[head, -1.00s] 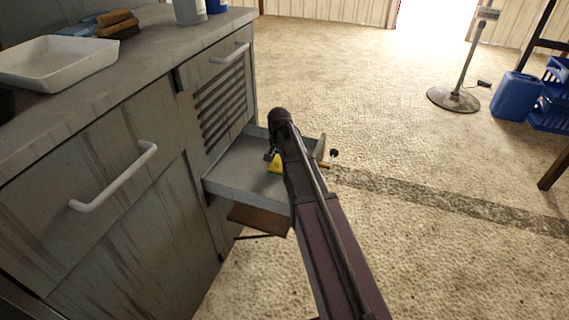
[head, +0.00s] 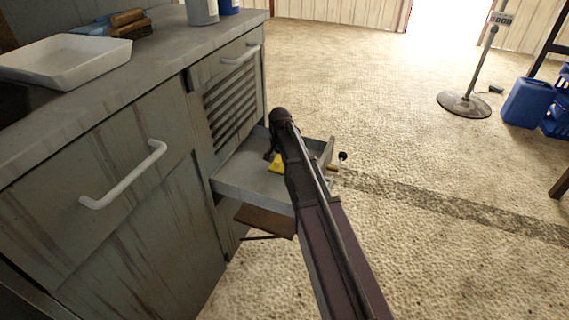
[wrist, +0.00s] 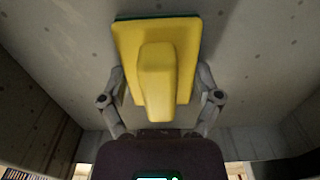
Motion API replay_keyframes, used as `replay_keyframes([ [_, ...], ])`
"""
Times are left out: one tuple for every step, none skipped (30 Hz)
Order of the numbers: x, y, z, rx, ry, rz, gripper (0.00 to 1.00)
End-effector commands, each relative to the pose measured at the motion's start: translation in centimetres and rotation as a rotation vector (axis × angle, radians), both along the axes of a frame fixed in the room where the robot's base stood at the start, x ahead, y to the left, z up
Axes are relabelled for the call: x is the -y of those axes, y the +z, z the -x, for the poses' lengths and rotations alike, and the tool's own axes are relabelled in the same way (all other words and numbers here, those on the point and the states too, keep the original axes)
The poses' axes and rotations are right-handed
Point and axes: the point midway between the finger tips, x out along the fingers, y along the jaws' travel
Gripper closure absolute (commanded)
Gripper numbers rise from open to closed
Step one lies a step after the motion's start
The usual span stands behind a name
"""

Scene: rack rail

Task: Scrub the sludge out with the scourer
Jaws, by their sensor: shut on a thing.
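The scourer is a yellow block with a raised grip and a thin green edge, seen in the wrist view (wrist: 187,45). My gripper (wrist: 160,85) is shut on it, one finger on each side. In the head view a yellow part of the scourer (head: 277,163) shows low inside the pulled-out grey drawer (head: 250,188), beside my arm, which hides the rest. The drawer floor (wrist: 255,60) shows grey with small dark specks in the wrist view. I cannot make out clear sludge or whether the pad touches the floor.
The drawer hangs out of a worn grey cabinet (head: 100,250). A white tray (head: 65,62), brushes (head: 128,23) and bottles (head: 201,10) stand on its top. A brown board (head: 264,220) juts out below the drawer. The floor to the right is open up to a stand (head: 466,104) and blue containers (head: 527,101).

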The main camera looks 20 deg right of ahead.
Motion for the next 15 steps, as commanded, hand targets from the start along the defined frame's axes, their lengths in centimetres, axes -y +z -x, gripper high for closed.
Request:
replay_keyframes([
  [-0.34, -0.09, -0.35, 0.001, 0.001, -0.001, 0.63],
  [-0.48, -0.11, -0.45, 0.001, 0.002, -0.001, 0.63],
  [-0.67, -0.13, -0.59, 0.001, 0.002, -0.002, 0.62],
  [-0.79, -0.14, -0.68, 0.001, 0.002, -0.002, 0.62],
  [-0.91, -0.16, -0.74, 0.001, 0.002, -0.002, 0.62],
  [-1.03, -0.17, -0.82, 0.001, 0.002, -0.002, 0.62],
  [-1.10, -0.18, -0.86, 0.001, 0.002, -0.002, 0.62],
  [-1.15, -0.18, -0.88, 0.001, 0.002, -0.002, 0.62],
  [-1.20, -0.18, -0.91, 0.001, 0.002, -0.002, 0.62],
  [-1.21, -0.19, -0.90, 0.001, 0.002, -0.002, 0.62],
  [-1.22, -0.19, -0.91, 0.002, 0.002, -0.002, 0.62],
  [-1.22, -0.19, -0.90, 0.002, 0.001, -0.002, 0.62],
  [-1.22, -0.19, -0.90, 0.002, 0.001, -0.002, 0.62],
  [-1.21, -0.19, -0.89, 0.002, 0.001, -0.002, 0.62],
  [-1.21, -0.19, -0.89, 0.002, 0.001, -0.002, 0.62],
])
